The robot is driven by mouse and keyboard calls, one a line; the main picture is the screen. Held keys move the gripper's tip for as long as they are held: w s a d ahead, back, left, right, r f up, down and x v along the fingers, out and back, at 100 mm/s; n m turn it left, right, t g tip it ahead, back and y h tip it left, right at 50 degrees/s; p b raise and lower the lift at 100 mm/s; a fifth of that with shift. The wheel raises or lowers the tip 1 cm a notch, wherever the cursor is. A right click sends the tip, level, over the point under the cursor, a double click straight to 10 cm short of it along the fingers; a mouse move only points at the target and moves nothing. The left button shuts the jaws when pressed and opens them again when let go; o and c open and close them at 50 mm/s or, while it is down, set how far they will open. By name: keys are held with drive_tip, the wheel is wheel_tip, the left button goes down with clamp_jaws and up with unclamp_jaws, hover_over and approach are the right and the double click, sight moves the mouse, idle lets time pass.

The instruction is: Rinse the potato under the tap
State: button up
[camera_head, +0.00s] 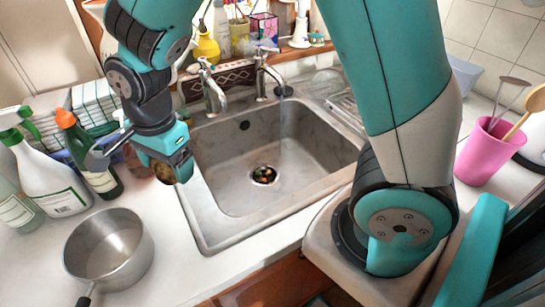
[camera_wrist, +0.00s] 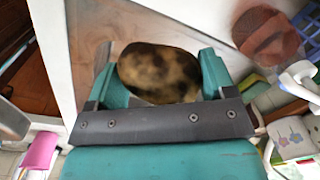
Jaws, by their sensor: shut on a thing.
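A brown, dark-mottled potato (camera_wrist: 158,72) sits between the two teal fingers of my gripper (camera_wrist: 157,82) in the wrist view. The gripper is shut on it. In the head view my gripper (camera_head: 170,162) is over the counter by the left edge of the steel sink (camera_head: 225,165), with the potato (camera_head: 164,173) partly hidden by a finger. Two chrome taps stand behind the sink, a left tap (camera_head: 213,88) and a right tap (camera_head: 262,75). The right tap's spout reaches over the basin; whether water runs from it is hard to tell.
A steel saucepan (camera_head: 108,250) stands on the counter at front left. A white spray bottle (camera_head: 48,180) and a dark bottle with an orange top (camera_head: 90,155) stand close left of my gripper. A pink cup (camera_head: 485,152) holds utensils at right. The basin is clear apart from its drain (camera_head: 263,175).

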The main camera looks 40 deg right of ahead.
drive_tip(key=d+f+m+t+h+b, duration=0.1)
drive_tip(key=d+f, duration=0.4)
drive_tip(key=d, duration=0.4)
drive_tip(key=s+d+f+m+h+b, duration=0.1)
drive_tip(key=d+f+b, duration=0.1)
drive_tip(key=d+f, duration=0.5)
drive_tip(key=d+f+m+t+h+b, duration=0.1)
drive_tip(key=d+f+h, duration=0.1)
drive_tip(key=d, duration=0.9)
drive_tip(key=w+d+f, duration=0.1)
drive_tip(key=w+d, duration=0.2)
drive_tip(key=d, duration=0.3)
drive_tip(key=w+d+f+b, duration=0.1)
drive_tip(key=w+d+f, duration=0.1)
drive_tip(key=d, duration=0.3)
drive_tip(key=shift+w+d, duration=0.4)
drive_tip(key=shift+w, duration=0.5)
drive_tip(key=shift+f, duration=0.1)
drive_tip(key=shift+s+d, duration=0.3)
drive_tip(key=shift+s, duration=0.2)
drive_tip(key=shift+w, duration=0.1)
drive_tip(key=shift+w+a, duration=0.3)
drive_tip(key=shift+w, duration=0.1)
drive_tip(key=shift+s+d, duration=0.3)
drive_tip(key=shift+s, duration=0.2)
